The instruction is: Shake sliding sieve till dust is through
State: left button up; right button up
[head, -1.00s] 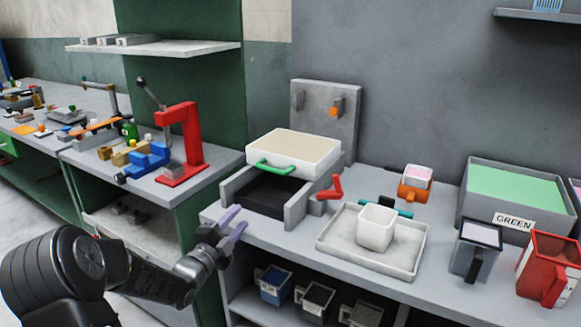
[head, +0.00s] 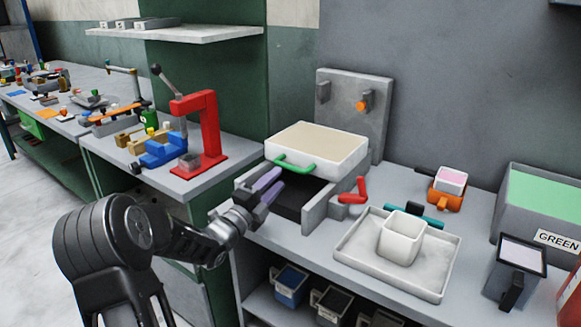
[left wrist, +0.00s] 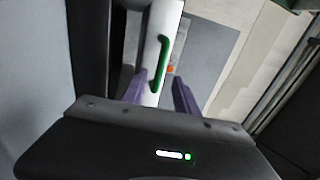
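The sliding sieve (head: 318,147) is a white tray with a beige surface. It sits at the back of a grey frame (head: 316,206) on the bench, over a dark opening. Its green handle (head: 294,164) faces my left gripper and also shows in the left wrist view (left wrist: 160,62). My left gripper (head: 268,187), with purple fingers, is just in front of and below the handle. In the left wrist view its fingers (left wrist: 162,92) are apart, empty, near the handle's lower end. Contact with the handle is not clear. My right gripper is out of view.
A red lever (head: 354,192) sits right of the frame. A pale tray (head: 365,265) with a white cup (head: 401,238) stands at the front right. A red press (head: 205,130) is on the left bench. Several small bins are on the shelf below.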

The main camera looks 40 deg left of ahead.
aim_at(289, 167)
pick_arm(q)
jog(key=w, duration=0.3)
jog(key=w+r+p, duration=0.1)
jog(key=w, duration=0.2)
jog(key=shift+w+a+r, duration=0.1)
jog(key=shift+w+r, duration=0.1)
jog(key=shift+w, duration=0.2)
jog(key=shift+c, duration=0.4)
grip_shut()
dwell(0.6)
